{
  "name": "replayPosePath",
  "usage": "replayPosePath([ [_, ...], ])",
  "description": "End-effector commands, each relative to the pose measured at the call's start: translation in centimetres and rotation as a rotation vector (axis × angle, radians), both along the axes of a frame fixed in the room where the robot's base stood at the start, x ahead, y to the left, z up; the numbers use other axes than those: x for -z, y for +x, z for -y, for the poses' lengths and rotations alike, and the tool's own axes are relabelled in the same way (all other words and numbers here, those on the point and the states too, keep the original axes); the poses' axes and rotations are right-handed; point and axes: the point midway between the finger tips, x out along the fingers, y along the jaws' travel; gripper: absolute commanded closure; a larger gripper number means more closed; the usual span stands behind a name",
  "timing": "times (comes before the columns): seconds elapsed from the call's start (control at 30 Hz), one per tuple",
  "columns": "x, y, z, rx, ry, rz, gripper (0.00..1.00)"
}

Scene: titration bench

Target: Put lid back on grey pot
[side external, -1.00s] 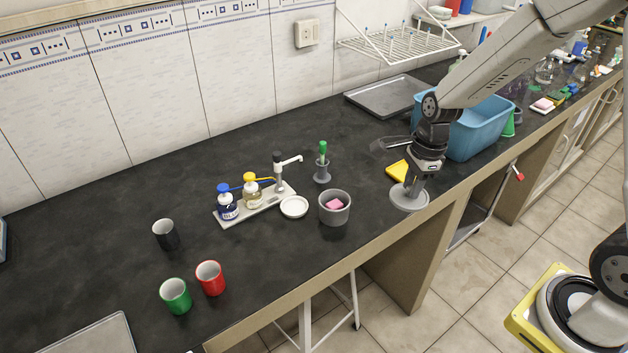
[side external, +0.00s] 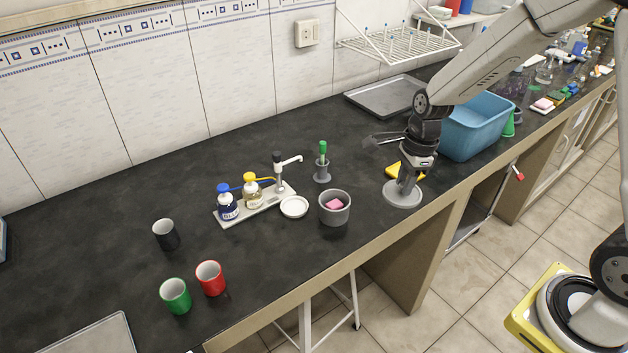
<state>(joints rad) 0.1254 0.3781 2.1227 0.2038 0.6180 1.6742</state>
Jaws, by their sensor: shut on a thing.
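The grey pot (side external: 334,213) stands open on the black bench, right of the small white dish. A pink block (side external: 334,204) shows inside it. The round grey lid (side external: 402,196) is to the right of the pot, close to the bench's front edge. My gripper (side external: 405,183) points down and is shut on the lid at its middle. The lid looks flat and level; whether it touches the bench or hangs just above it I cannot tell. The fingertips are small and partly hidden by the gripper body.
A yellow sponge (side external: 397,171) lies just behind the lid, partly covered by my gripper. A blue tub (side external: 476,128) stands to the right. A green-handled tool in a grey holder (side external: 322,170) stands behind the pot. Bench between pot and lid is clear.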

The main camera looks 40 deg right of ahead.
Motion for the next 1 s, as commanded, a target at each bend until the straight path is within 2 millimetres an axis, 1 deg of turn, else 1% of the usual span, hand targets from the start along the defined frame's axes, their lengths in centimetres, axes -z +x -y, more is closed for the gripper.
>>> replayPosePath([
  [0.27, 0.1, 4.8, -2.0, -0.006, 0.0, -0.001, 1.0],
  [0.4, 0.1, 7.5, -3.5, -0.004, 0.001, 0.0, 1.0],
  [0.6, 0.2, 10.8, -5.7, -0.004, 0.0, 0.0, 1.0],
  [0.7, 0.3, 11.9, -6.5, -0.003, -0.001, 0.001, 1.0],
  [0.8, 0.3, 12.6, -7.1, -0.002, -0.001, 0.0, 1.0],
  [1.0, 0.4, 13.2, -7.5, 0.001, -0.001, 0.0, 1.0],
])
